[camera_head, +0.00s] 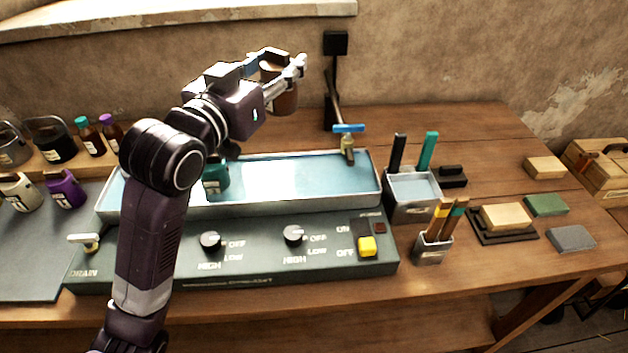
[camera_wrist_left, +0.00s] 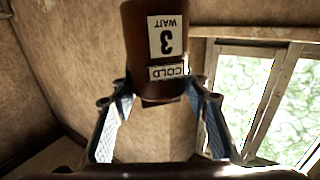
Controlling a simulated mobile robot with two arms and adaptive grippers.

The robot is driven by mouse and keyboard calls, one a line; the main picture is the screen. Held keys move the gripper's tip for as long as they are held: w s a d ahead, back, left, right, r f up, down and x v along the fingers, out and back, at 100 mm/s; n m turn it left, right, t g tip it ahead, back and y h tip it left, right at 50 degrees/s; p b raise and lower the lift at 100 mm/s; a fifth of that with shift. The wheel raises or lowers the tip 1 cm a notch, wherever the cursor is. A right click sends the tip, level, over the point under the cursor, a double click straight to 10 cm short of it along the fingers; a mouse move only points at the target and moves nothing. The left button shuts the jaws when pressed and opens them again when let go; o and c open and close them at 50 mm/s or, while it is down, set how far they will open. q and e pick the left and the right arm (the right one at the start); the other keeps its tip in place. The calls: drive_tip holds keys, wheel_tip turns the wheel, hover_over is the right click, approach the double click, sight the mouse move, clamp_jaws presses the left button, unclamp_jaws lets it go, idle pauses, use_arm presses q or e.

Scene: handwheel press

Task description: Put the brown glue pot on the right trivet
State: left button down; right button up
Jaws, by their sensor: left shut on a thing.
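The brown glue pot (camera_head: 284,100) is held in my left gripper (camera_head: 282,68), high above the back edge of the water bath (camera_head: 367,190). In the left wrist view the brown pot (camera_wrist_left: 157,50) sits between the two fingers (camera_wrist_left: 153,98) and bears labels reading "3 WAIT" and "COLD", upside down in the picture. A teal pot (camera_head: 216,178) stands in the left part of the bath, partly behind my arm. The right part of the bath is bare of pots. I cannot make out a separate trivet. My right gripper is not in view.
A tap with a blue handle (camera_head: 349,129) rises at the bath's right end. Bins with tools (camera_head: 411,207) and brushes (camera_head: 433,248) stand right of it. More pots (camera_head: 64,188) and bottles (camera_head: 90,138) are at the left. The control panel (camera_head: 265,245) is in front.

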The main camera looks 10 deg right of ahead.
use_arm(q)
drive_tip(key=shift+d+f, duration=0.15)
drive_tip(key=shift+d, duration=0.2)
drive_tip(key=shift+s+f+b, duration=0.1)
drive_tip(key=shift+f+b, duration=0.3)
drive_tip(key=shift+f, duration=9.35)
drive_tip(key=shift+f, duration=0.1)
drive_tip(key=c, duration=1.1)
unclamp_jaws()
drive_tip(key=shift+f, duration=0.15)
